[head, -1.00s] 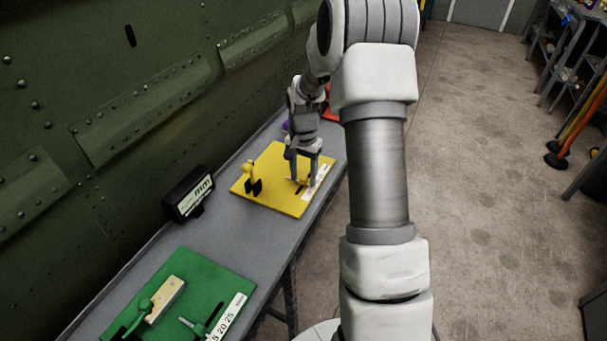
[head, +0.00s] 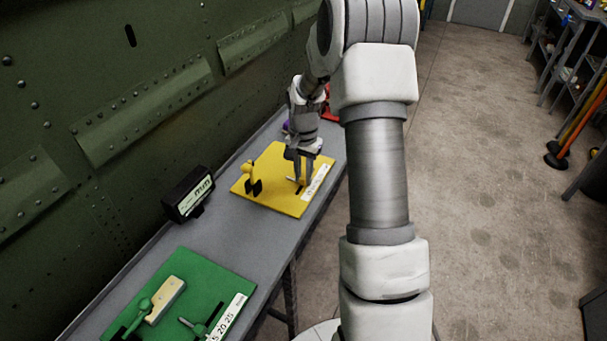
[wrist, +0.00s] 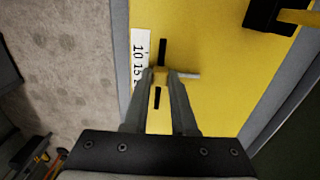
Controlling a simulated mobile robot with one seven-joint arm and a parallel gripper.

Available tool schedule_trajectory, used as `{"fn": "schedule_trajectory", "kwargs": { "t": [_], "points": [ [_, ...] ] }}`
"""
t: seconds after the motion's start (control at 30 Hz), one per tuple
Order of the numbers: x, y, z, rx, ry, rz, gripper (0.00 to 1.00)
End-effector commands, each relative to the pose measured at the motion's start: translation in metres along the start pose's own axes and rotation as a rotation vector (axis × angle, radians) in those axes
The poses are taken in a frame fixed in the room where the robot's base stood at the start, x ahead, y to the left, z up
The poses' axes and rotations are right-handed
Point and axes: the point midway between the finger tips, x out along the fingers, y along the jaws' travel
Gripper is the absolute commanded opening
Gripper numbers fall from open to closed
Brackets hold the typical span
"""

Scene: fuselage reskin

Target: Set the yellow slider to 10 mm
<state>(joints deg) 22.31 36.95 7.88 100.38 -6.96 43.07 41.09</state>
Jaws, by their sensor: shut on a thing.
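The yellow board (head: 270,196) lies on the bench with a white scale strip (head: 318,181) along its right edge. The strip also shows in the wrist view (wrist: 141,52), where 10 and 15 are readable and a further figure is partly hidden by my gripper. My gripper (wrist: 163,76) points down at the board and is shut on the yellow slider (wrist: 160,75), which sits in a black slot (wrist: 157,98) beside the strip. A pale rod (wrist: 190,75) sticks out to the right of the fingers. The slider is near the partly hidden figure, past 15; its exact reading is unclear.
A yellow knob with black parts (head: 252,178) stands on the board's left side. A black display box marked mm (head: 188,196) stands by the riveted green wall. A green board (head: 205,283) lies nearer on the bench. Bare bench lies between the boards.

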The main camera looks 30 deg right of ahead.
Motion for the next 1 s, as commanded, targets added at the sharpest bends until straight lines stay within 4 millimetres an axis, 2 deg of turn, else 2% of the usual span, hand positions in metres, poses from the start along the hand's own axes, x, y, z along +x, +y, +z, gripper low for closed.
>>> {"fn": "schedule_trajectory", "kwargs": {
  "t": [0.67,1.0],
  "points": [
    [-0.001,-0.001,0.0,0.0,0.001,-0.001,0.0],
    [0.0,-0.001,0.029,0.0,-0.001,0.0,0.0]
  ]
}}
